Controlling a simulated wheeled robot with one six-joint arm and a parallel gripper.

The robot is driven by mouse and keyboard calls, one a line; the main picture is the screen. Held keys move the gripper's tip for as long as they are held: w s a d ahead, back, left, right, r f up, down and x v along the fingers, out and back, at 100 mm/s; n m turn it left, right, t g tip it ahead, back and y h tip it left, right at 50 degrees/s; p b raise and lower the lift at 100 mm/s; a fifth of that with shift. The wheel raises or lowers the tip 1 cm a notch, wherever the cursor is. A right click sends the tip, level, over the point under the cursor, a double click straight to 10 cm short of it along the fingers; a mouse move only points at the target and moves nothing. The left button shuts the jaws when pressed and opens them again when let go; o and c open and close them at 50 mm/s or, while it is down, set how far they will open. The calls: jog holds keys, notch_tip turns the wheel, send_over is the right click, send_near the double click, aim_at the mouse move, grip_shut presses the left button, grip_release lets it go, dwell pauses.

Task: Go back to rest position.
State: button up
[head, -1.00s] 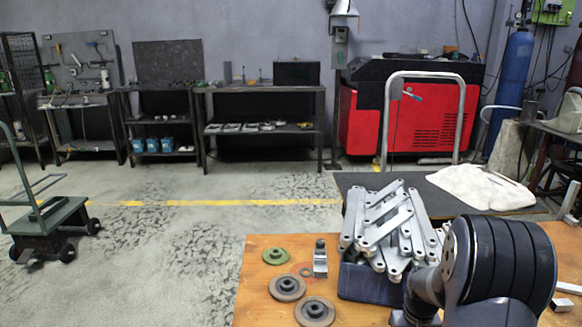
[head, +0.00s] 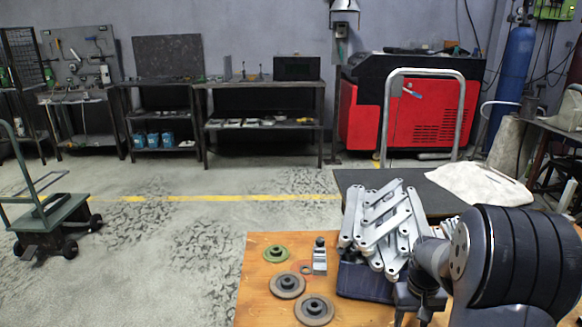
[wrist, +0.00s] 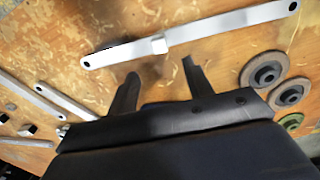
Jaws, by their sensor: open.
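My gripper (wrist: 160,82) shows in the wrist view with its two dark fingers apart and nothing between them. A long galvanized bracket (wrist: 225,25) lies on the wooden table (wrist: 140,17) beyond the fingertips, apart from them. More brackets (wrist: 65,101) lie at the left of that view. In the head view, a heap of grey brackets (head: 385,225) fills a dark blue bin (head: 362,283) on the table. My arm stands in front of the bin's right side and hides part of it; the fingertips are hard to make out there.
Two grey-brown discs (head: 287,285), a green disc (head: 275,254) and a small metal block (head: 319,256) sit left of the bin. A dark-topped table (head: 355,180) with white cloth (head: 475,185) stands behind. A green cart (head: 45,220) is far left; the floor between is open.

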notch_tip(320, 180, down, 10)
jog(key=b, duration=0.3)
jog(key=shift+r, duration=0.1)
notch_tip(320, 180, up, 3)
jog(key=shift+r+p, duration=0.2)
jog(key=shift+p, duration=0.95)
notch_tip(320, 180, up, 5)
jog(key=p, duration=0.3)
jog(key=shift+p, duration=0.4)
jog(key=shift+s+a+f, duration=0.1)
jog(key=shift+a+f, duration=0.15)
jog(key=shift+a, duration=0.4)
